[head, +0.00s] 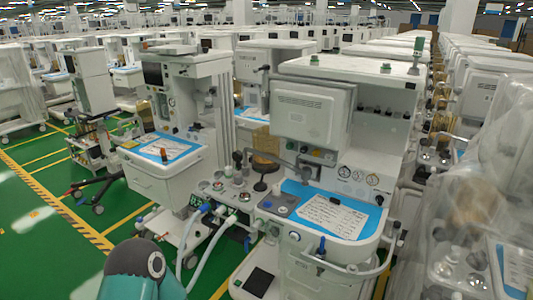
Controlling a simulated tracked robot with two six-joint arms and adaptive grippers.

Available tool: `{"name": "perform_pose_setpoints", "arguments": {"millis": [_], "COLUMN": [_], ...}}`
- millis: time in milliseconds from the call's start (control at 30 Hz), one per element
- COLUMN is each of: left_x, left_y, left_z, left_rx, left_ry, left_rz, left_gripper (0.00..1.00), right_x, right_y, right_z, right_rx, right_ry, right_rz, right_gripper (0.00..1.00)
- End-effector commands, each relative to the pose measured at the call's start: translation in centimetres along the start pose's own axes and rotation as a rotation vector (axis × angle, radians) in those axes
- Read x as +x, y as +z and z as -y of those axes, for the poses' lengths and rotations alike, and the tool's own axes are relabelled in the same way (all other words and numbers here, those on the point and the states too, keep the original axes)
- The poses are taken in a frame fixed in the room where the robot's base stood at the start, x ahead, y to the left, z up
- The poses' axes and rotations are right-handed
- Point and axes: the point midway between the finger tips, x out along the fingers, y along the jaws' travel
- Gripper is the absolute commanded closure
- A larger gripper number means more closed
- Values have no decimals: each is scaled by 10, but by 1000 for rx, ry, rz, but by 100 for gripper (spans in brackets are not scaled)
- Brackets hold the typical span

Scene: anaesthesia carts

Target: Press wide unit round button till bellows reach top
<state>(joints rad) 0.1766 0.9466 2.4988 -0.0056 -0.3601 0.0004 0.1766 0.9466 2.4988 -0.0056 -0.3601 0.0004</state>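The wide anaesthesia unit (330,240) stands in the middle right of the head view, with a blue mat and a printed sheet (333,216) on its worktop. Small round controls (267,204) sit on the grey panel at the worktop's left; I cannot tell which is the round button. A tan, ribbed-looking part (265,143), possibly the bellows, stands left of the unit; its height inside any housing is too small to read. Neither gripper shows. Only a teal and dark grey link of my arm appears at the bottom left, apart from the unit.
A narrower cart (165,168) with a blue mat stands to the left. White hoses (212,245) loop between the two. A plastic-draped unit (485,185) is close on the right. Open green floor (40,225) with yellow lines lies at the left. Rows of carts fill the background.

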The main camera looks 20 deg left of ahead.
Motion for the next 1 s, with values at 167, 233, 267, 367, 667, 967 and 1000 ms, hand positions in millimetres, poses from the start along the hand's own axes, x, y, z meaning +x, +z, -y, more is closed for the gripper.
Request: {"name": "perform_pose_setpoints", "arguments": {"millis": [167, 233, 267, 367, 667, 967, 1000], "left_x": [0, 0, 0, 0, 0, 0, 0], "left_y": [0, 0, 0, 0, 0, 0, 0], "left_z": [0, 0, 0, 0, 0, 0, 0], "left_rx": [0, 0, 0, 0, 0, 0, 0], "left_ry": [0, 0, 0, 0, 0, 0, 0], "left_rz": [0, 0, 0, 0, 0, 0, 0], "left_gripper": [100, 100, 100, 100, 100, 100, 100], "right_x": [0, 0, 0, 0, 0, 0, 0], "right_y": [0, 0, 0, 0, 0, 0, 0], "right_z": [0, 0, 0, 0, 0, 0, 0], "right_rx": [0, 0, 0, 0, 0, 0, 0], "right_ry": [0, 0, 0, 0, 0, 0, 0], "right_rz": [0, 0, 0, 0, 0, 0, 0], "right_gripper": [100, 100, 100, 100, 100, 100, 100]}}
